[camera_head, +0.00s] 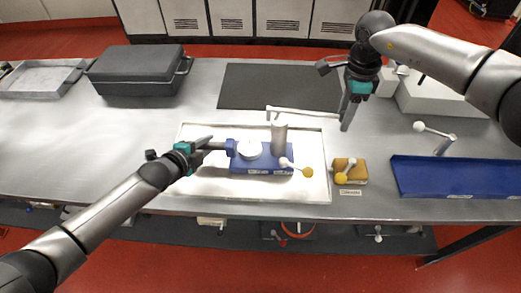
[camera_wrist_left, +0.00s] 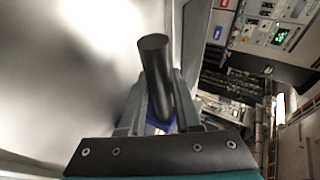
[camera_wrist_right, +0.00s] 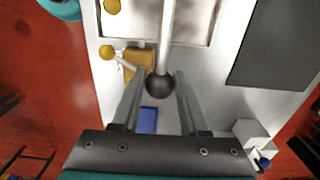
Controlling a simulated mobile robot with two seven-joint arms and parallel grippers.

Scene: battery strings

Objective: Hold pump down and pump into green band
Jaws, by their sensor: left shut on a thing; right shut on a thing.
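The pump has a blue base (camera_head: 262,168), an upright grey cylinder (camera_head: 279,137) and a round white gauge (camera_head: 249,150); no green band can be made out at this size. A pale pump lever (camera_head: 300,111) runs right from above the cylinder. My left gripper (camera_head: 212,145) is at the pump's left end, shut on a dark cylindrical handle (camera_wrist_left: 154,75). My right gripper (camera_head: 346,116) is shut on the black ball knob (camera_wrist_right: 160,88) at the lever's end; the lever (camera_wrist_right: 168,35) runs away from it. A yellow-knobbed small lever (camera_head: 307,172) sticks out at the pump's right front.
The pump sits in a shallow white tray (camera_head: 318,190). Right of it are a brown block (camera_head: 350,167) with a yellow-knobbed lever and a blue tray (camera_head: 455,180). A dark case (camera_head: 137,75) stands left. A dark mat (camera_head: 262,82) lies bare behind.

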